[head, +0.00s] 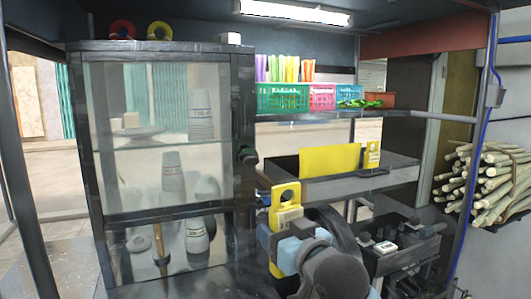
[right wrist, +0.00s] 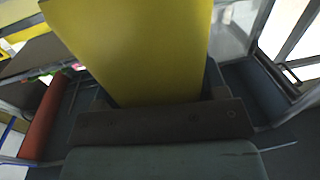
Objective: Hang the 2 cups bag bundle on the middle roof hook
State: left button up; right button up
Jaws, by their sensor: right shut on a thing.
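A yellow bag bundle (head: 286,199) with a hole in its top end and a pale label is upright in front of the glass cabinet's right edge. My right gripper (head: 283,228) is shut on its lower part. In the right wrist view the yellow bundle (right wrist: 140,50) rises from between the dark jaws (right wrist: 160,120) and fills the upper middle. I cannot make out a roof hook under the dark roof (head: 400,18). My left gripper is not in view.
The glass cabinet (head: 245,120) with cups stands left. A shelf tray (head: 350,185) behind holds a large yellow sheet (head: 330,160) and a small yellow bundle (head: 372,156). Coloured baskets (head: 283,98) sit above. Sugarcane (head: 490,180) hangs right. A lamp (head: 293,12) is overhead.

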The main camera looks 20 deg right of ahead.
jog(key=s+a+r+n+g+y+p, duration=0.15)
jog(key=r+p, duration=0.35)
jog(key=r, duration=0.9)
jog(key=s+a+r+n+y+p, duration=0.25)
jog(key=r+p, duration=0.25)
jog(key=r, duration=0.8)
jog(key=s+a+r+n+g+y+p, duration=0.1)
jog(key=s+a+r+y+p, duration=0.3)
jog(key=r, duration=1)
jog(key=w+d+f+h+p, duration=0.1)
jog(key=w, duration=1)
jog(key=shift+d+f, duration=0.3)
jog(key=shift+f, duration=0.1)
jog(key=shift+w, duration=0.15)
jog(key=o, duration=0.9)
jog(key=shift+o, duration=0.2)
